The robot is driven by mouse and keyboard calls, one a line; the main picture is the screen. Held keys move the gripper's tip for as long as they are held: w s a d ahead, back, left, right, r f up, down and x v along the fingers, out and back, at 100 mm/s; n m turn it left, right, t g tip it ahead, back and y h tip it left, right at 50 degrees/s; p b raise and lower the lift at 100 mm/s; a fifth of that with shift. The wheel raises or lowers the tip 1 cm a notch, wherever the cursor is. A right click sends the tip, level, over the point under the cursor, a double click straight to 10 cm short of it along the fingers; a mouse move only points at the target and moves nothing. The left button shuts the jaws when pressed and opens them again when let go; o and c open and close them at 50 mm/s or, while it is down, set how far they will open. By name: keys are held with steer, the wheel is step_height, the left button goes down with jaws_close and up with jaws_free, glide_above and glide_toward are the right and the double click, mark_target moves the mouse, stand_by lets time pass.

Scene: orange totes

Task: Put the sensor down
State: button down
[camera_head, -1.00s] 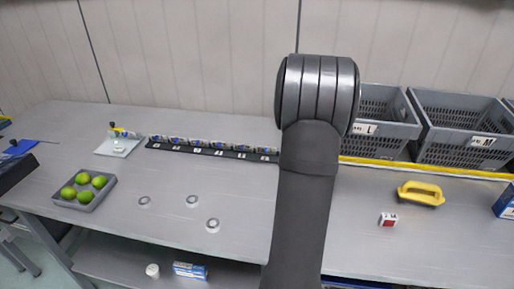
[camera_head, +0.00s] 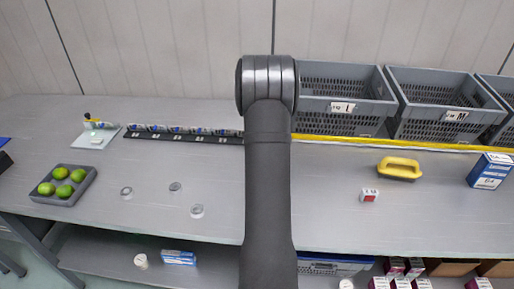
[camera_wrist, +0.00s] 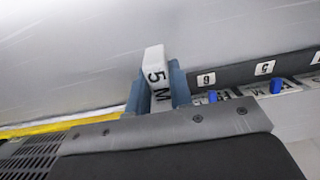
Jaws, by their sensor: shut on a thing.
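The held sensor (camera_wrist: 154,62) is a white block marked "5" and "M" in the wrist view. My gripper (camera_wrist: 157,88) has two blue fingers shut on it, one at each side. The sensor's lower part is hidden between the fingers. A black rack (camera_wrist: 237,73) with numbered white labels runs to the right of the fingers, with blue-tipped units along it. In the head view the rack (camera_head: 180,137) lies along the back of the bench, and my arm hides the gripper and the sensor.
Grey crates marked L (camera_head: 345,122) and M (camera_head: 440,130) stand at the back right, behind a yellow strip (camera_head: 400,144). Several small rings lie at left centre.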

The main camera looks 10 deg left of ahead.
steer(key=shift+w+a+f, duration=0.2)
steer(key=shift+a+f, duration=0.2)
steer(key=shift+a, duration=0.1)
steer(key=shift+f, duration=1.9)
steer(key=shift+f, duration=0.15)
steer(key=c, duration=1.3)
jaws_free()
steer(key=shift+o, duration=0.5)
step_height(320, 180, up, 12)
steer(key=shift+r, duration=0.15)
